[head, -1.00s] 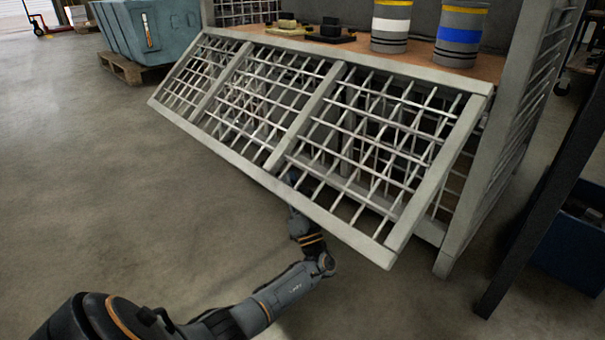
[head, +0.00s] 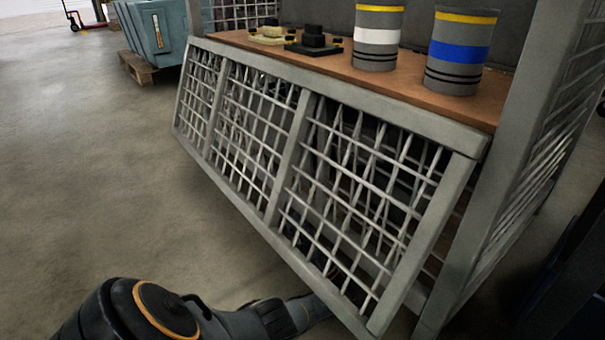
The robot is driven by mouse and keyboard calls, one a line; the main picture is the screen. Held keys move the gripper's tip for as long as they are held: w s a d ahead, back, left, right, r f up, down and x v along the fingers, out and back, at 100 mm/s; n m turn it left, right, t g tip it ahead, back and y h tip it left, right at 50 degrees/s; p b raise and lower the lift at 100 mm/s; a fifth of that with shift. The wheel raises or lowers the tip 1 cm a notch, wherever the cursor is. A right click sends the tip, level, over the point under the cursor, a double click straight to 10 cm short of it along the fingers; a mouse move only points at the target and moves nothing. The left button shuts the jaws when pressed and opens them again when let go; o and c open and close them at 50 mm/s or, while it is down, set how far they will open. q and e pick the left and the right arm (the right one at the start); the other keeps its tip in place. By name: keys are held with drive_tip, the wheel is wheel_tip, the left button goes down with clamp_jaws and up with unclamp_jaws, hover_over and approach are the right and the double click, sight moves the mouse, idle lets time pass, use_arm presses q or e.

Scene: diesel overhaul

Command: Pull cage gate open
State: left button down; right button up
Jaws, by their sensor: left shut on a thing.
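The cage gate (head: 289,155) is a grey framed panel of wire mesh with several sections. It hangs below the front edge of the shelf, and its lower edge stands out from the cage (head: 515,170). My left arm comes in from the bottom and reaches to the gate's lower rail. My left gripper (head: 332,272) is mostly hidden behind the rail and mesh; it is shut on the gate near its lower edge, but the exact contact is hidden. My right gripper is out of view.
On the wooden shelf (head: 410,86) stand a white-banded cylinder (head: 377,38), a blue-banded cylinder (head: 458,55) and small dark parts (head: 313,43). A teal bin (head: 155,38) sits on a pallet at the back left. The floor (head: 90,180) on the left is clear.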

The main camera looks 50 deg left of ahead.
use_arm(q)
drive_tip(key=shift+w+g, duration=0.15)
drive_tip(key=shift+g, duration=0.15)
drive_tip(key=shift+f, duration=0.1)
drive_tip(key=c, duration=1.3)
unclamp_jaws()
